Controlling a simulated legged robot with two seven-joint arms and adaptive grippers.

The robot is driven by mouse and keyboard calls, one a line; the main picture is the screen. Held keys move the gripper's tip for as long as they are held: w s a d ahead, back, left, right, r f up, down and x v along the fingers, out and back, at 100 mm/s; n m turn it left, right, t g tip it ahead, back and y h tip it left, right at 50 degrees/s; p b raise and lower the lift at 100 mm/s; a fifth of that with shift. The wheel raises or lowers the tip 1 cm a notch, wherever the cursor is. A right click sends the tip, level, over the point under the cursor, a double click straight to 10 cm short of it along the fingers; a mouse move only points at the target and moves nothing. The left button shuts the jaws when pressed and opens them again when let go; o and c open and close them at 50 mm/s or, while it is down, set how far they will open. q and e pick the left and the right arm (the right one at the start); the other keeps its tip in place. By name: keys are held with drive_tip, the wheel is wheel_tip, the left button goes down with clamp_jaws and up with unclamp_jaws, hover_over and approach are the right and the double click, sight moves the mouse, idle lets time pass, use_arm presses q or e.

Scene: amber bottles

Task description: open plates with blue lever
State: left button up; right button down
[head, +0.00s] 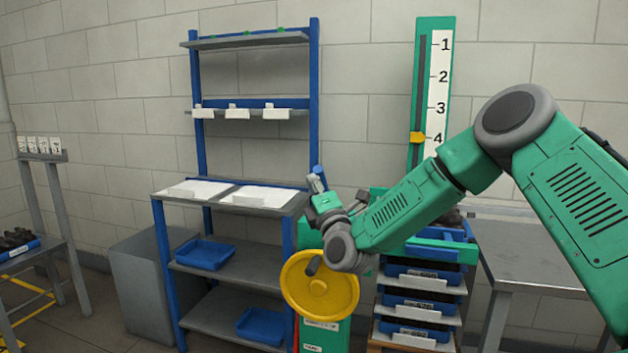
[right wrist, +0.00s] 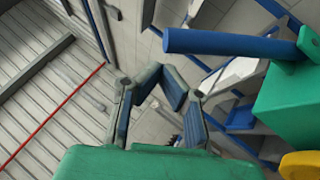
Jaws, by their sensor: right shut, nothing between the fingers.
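The blue lever (right wrist: 225,42) is a thick blue rod fixed to a green block (right wrist: 290,105) in the right wrist view. A short blue piece, likely its end, shows just above my right gripper (head: 317,190) in the head view. My right gripper (right wrist: 177,88) is shut and empty, its fingertips left of and below the lever in the right wrist view, apart from it. The green machine has a yellow handwheel (head: 320,285) below the gripper. My arm hides much of the machine, and I cannot make out the plates. My left gripper is out of view.
A blue-framed shelf (head: 225,262) with blue trays stands left of the machine. Stacked blue trays (head: 420,305) and a metal table (head: 535,265) stand right. A green scale (head: 433,90) with a yellow pointer is behind. A grey bin (head: 145,285) stands at left.

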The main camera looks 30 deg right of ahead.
drive_tip(key=shift+w+d+r, duration=0.2)
drive_tip(key=shift+d, duration=0.25)
drive_tip(key=shift+a+r, duration=0.1)
drive_tip(key=r+p, duration=0.1)
drive_tip(key=p, duration=0.1)
drive_tip(key=w+d+r+m+g+p, duration=0.1)
drive_tip(key=p, duration=0.1)
drive_tip(key=w+d+r+g+p, duration=0.1)
drive_tip(key=r+p, duration=0.1)
drive_tip(key=shift+m, duration=0.4)
drive_tip(key=w+d+r+g+p, duration=0.1)
drive_tip(key=p, duration=0.1)
drive_tip(key=w+d+r+m+g+p, duration=0.1)
drive_tip(key=p, duration=0.1)
drive_tip(key=w+d+r+m+p, duration=0.1)
drive_tip(key=d+p, duration=0.1)
drive_tip(key=shift+g, duration=0.4)
drive_tip(key=w+d+m+g+p, duration=0.1)
drive_tip(key=w+d+g+p, duration=0.1)
drive_tip(key=w+d, duration=0.4)
drive_tip(key=shift+w+d+r+m+y+p, duration=0.3)
drive_tip(key=shift+d+m+y, duration=0.1)
drive_tip(key=shift+d, duration=0.3)
